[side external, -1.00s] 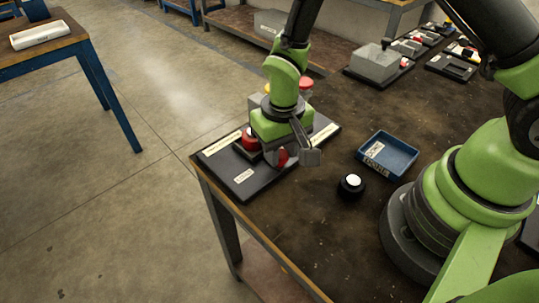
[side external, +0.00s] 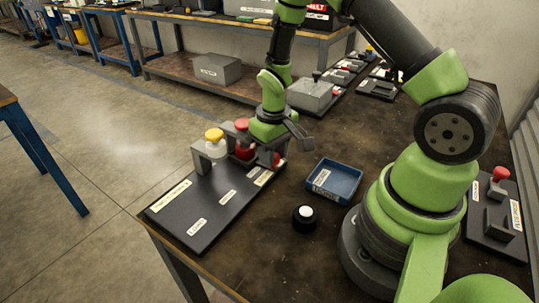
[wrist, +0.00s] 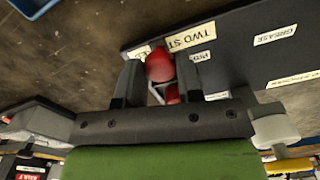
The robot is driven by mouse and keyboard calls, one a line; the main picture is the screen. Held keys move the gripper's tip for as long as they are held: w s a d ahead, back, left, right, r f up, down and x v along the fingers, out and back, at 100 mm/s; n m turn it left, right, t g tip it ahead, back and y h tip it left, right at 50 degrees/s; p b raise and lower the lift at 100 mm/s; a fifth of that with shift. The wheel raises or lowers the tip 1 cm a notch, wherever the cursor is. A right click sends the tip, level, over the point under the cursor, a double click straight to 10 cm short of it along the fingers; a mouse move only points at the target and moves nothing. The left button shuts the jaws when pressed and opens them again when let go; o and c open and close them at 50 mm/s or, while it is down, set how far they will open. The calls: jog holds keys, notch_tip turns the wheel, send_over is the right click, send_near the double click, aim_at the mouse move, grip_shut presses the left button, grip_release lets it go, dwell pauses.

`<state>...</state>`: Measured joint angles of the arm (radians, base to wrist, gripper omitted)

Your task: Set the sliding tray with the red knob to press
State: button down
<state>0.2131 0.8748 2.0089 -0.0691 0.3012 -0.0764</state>
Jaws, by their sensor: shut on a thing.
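My gripper (side external: 276,150) is at the right end of a dark labelled board (side external: 215,205). In the wrist view my gripper (wrist: 155,85) is shut on the red knob (wrist: 159,66), which sits between the two fingers. The knob also shows below the gripper in the side view (side external: 277,159). A red rounded item (side external: 243,151) stands just left of the gripper, below a red-topped press (side external: 241,125). A yellow-topped press (side external: 214,135) stands to its left on a grey frame. The sliding tray itself is mostly hidden by the gripper and press.
A blue bin (side external: 334,180) and a black round button with a white top (side external: 305,215) lie right of the board. A grey block (side external: 312,94) stands behind on the bench. Another board with a red knob (side external: 500,174) is at the far right.

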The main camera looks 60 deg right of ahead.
jog(key=shift+d, duration=0.25)
jog(key=c, duration=0.8)
grip_release()
notch_tip(320, 180, up, 10)
jog(key=s+a+r+t, duration=0.2)
jog(key=s+a+r, duration=0.1)
jog(key=s+r, duration=0.1)
jog(key=s+a+r+m+t+y, duration=0.1)
jog(key=s+a+r+t, duration=0.1)
jog(key=s+r, duration=0.3)
jog(key=s+a+r+t+y, duration=0.1)
jog(key=s+a+r+t, duration=0.2)
jog(key=r, duration=0.5)
jog(key=shift+s+a, duration=0.65)
jog(key=shift+s, duration=0.3)
